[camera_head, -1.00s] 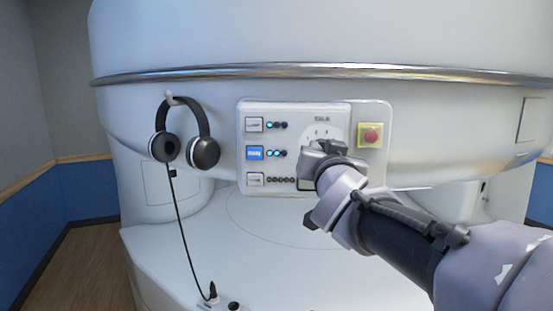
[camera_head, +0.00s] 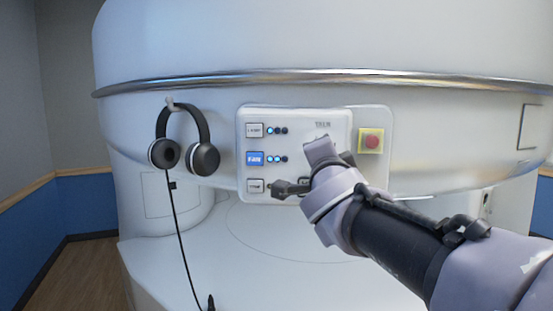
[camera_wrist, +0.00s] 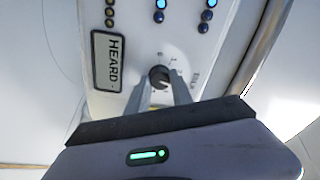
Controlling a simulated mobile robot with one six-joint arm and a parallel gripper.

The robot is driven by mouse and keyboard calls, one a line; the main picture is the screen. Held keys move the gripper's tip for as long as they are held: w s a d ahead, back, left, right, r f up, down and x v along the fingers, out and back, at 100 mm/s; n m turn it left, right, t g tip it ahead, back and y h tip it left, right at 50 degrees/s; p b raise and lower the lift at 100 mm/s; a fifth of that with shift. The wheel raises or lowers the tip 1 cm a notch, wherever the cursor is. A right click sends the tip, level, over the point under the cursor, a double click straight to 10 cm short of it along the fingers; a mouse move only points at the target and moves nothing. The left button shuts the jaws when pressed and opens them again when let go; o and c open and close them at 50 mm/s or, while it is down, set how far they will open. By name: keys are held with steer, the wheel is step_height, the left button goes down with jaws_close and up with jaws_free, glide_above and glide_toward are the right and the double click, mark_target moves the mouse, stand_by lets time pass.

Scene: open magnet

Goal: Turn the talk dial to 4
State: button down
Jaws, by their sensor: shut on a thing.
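The talk dial (camera_wrist: 159,77) is a small dark round knob on the white control panel (camera_head: 300,115). In the wrist view it sits between the two fingertips of my gripper (camera_wrist: 161,86), which is shut on it. Small marks ring the dial, too faint to read, and I cannot tell which number it points to. In the head view my gripper (camera_head: 322,155) covers the dial, below the blurred TALK label (camera_head: 322,125).
A red button on a yellow plate (camera_head: 371,141) is just right of my gripper. A HEARD display (camera_wrist: 108,60) is beside the dial. Headphones (camera_head: 185,140) hang further left with a cord.

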steer(key=m+b, duration=0.1)
steer(key=m, duration=0.8)
steer(key=shift+m+g, duration=0.3)
stand_by(0.3)
steer(key=c, duration=1.1)
jaws_free()
steer(key=shift+s, duration=0.1)
